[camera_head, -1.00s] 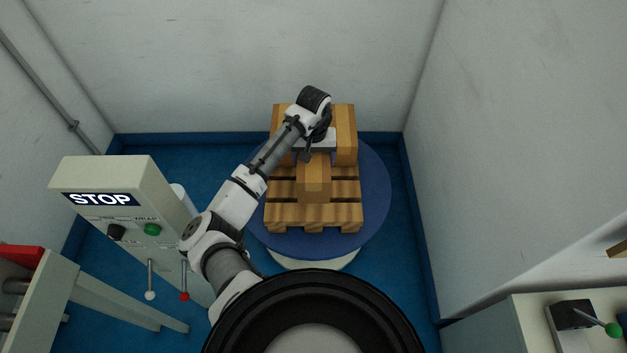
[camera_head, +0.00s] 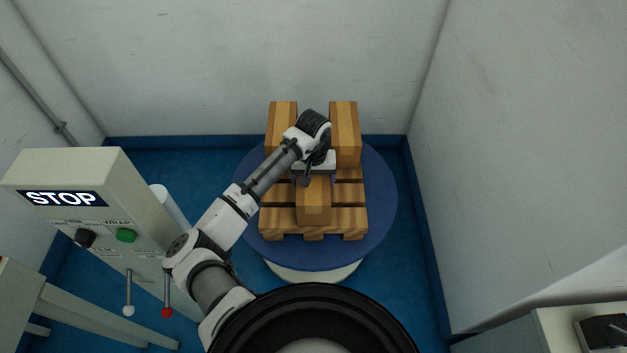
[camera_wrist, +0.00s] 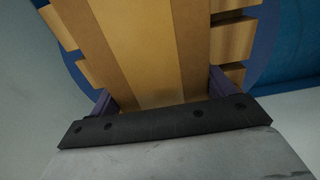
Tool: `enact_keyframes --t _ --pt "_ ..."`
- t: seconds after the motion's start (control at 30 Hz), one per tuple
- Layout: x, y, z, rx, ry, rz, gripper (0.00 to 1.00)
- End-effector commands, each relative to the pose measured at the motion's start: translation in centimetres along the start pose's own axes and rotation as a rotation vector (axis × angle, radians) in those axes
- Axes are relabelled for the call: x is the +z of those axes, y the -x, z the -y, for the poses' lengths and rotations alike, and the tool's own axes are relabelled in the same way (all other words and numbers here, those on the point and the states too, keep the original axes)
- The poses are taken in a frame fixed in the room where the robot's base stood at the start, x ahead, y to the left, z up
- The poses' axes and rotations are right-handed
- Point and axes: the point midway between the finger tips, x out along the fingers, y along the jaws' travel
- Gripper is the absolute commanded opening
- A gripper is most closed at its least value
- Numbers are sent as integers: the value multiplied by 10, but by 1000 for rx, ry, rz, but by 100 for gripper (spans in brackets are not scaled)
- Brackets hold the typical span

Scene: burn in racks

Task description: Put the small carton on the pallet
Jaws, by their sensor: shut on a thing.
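The small carton (camera_head: 314,206) is a brown box with a lighter tape stripe. It is at the front middle of the wooden pallet (camera_head: 275,224), below my gripper (camera_head: 315,180). In the wrist view my gripper (camera_wrist: 165,100) has its two purple fingers on either side of the carton (camera_wrist: 150,50), shut on it. The pallet slats (camera_wrist: 232,38) show on both sides of the carton there. Whether the carton's underside touches the slats is hidden.
Two taller cartons stand at the back of the pallet, one left (camera_head: 282,120) and one right (camera_head: 345,135), with a gap between. The pallet is on a round blue turntable (camera_head: 384,205). A control cabinet with a STOP sign (camera_head: 60,199) stands at left. Walls close in behind and right.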

Motion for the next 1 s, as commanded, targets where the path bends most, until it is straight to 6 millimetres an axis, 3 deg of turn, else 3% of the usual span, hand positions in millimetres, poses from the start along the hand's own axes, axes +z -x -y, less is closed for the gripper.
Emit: enact_keyframes --t 0.37,0.4,0.5,0.8,1.0 --pt "-1 -1 0 0 0 -3 31" --pt "0 -1 0 -1 -1 -2 87" --pt "0 -1 0 -1 -1 -2 100" --pt "-1 2 0 -1 -1 -2 100" --pt "-1 34 -1 2 -2 -4 100"
